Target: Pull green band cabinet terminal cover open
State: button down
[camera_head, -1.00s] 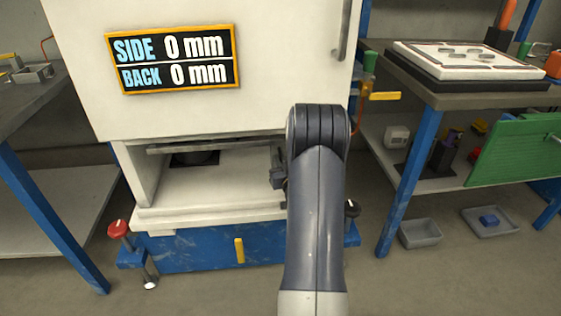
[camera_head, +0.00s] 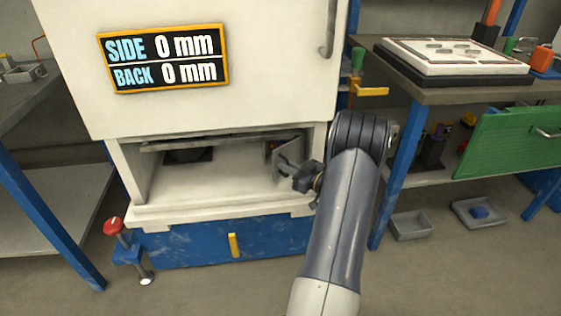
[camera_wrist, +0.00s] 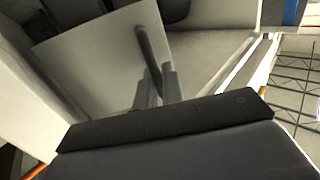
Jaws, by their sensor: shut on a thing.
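The white cabinet (camera_head: 270,60) has an open bay low in its front. A small pale terminal cover (camera_head: 296,150) shows at the right end of this bay. In the wrist view the cover (camera_wrist: 85,75) is a flat grey plate with a dark bar handle (camera_wrist: 147,45), standing at an angle to the cabinet wall. My gripper (camera_head: 296,172) is at the cover's front, shut on the handle; in the wrist view its fingers (camera_wrist: 158,85) meet the bar's lower end. I cannot make out a green band on the cabinet.
A display (camera_head: 165,58) on the cabinet reads SIDE 0 mm and BACK 0 mm. A blue base (camera_head: 200,248) with a red knob (camera_head: 114,227) is below. Workbenches stand left (camera_head: 40,95) and right (camera_head: 450,95). Grey trays (camera_head: 410,226) lie on the floor at right.

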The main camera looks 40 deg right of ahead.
jog(key=s+d+n+y+p, duration=0.1)
jog(key=s+d+y+p, duration=0.1)
jog(key=s+d, duration=0.5)
jog(key=shift+s+d+g+p, duration=0.15)
jog(key=shift+d+g+p, duration=0.25)
jog(key=shift+d, duration=0.4)
jog(key=shift+r, duration=0.1)
jog(key=c, duration=1.6)
grip_release()
jog(key=shift+c, duration=0.2)
jog(key=p+v, duration=0.2)
jog(key=v, duration=0.8)
jog(key=shift+s, duration=0.4)
jog(key=shift+d, duration=0.1)
